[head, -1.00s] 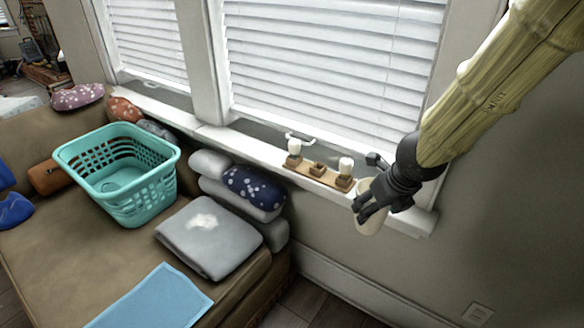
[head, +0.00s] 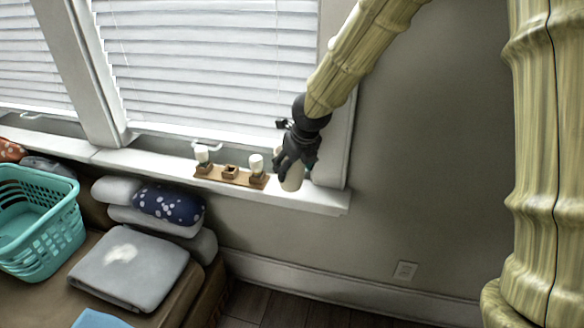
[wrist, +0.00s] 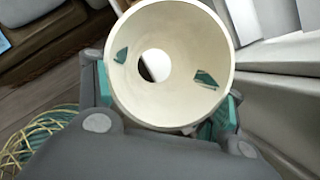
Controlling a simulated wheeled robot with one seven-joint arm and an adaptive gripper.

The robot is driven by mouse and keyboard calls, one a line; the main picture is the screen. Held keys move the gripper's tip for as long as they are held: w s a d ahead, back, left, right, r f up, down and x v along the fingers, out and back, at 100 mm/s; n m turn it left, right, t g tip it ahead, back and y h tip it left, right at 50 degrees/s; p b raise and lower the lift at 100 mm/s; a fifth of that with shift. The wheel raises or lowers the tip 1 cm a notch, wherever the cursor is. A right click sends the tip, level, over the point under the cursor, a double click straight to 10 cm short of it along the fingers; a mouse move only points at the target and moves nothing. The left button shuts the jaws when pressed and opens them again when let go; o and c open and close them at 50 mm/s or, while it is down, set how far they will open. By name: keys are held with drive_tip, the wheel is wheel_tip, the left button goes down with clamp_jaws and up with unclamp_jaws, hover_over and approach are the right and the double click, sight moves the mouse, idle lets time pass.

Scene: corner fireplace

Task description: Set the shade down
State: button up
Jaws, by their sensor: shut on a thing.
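My gripper (head: 290,160) is shut on a cream, cup-like shade (head: 293,180), just at the window sill's front edge near its right end. In the wrist view the shade (wrist: 190,35) shows its wide open end toward the camera, with a round hole at its far end. Teal finger pads (wrist: 220,115) press on its two sides. Whether the shade touches the sill cannot be told. A wooden tray (head: 215,175) stands on the sill left of my gripper. It carries small brown blocks, and white pieces (head: 256,162) sit on the two outer ones.
The white window sill (head: 325,200) has a short bare stretch right of my gripper. Blinds (head: 200,60) rise behind it. Left and below are a teal basket (head: 45,225), stacked pillows (head: 168,204) and a folded grey blanket (head: 130,268) on a brown couch.

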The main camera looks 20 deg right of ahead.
drive_tip(key=shift+w+d+f, duration=0.2)
drive_tip(key=shift+w+f, duration=0.45)
drive_tip(key=shift+w+d+f, duration=0.2)
drive_tip(key=shift+w+f, duration=0.4)
drive_tip(key=shift+w+d+f, duration=0.2)
drive_tip(key=shift+w+f, duration=0.45)
drive_tip(key=shift+f, duration=0.1)
drive_tip(key=o, duration=0.9)
drive_tip(key=v, duration=1.2)
drive_tip(key=shift+p, duration=0.45)
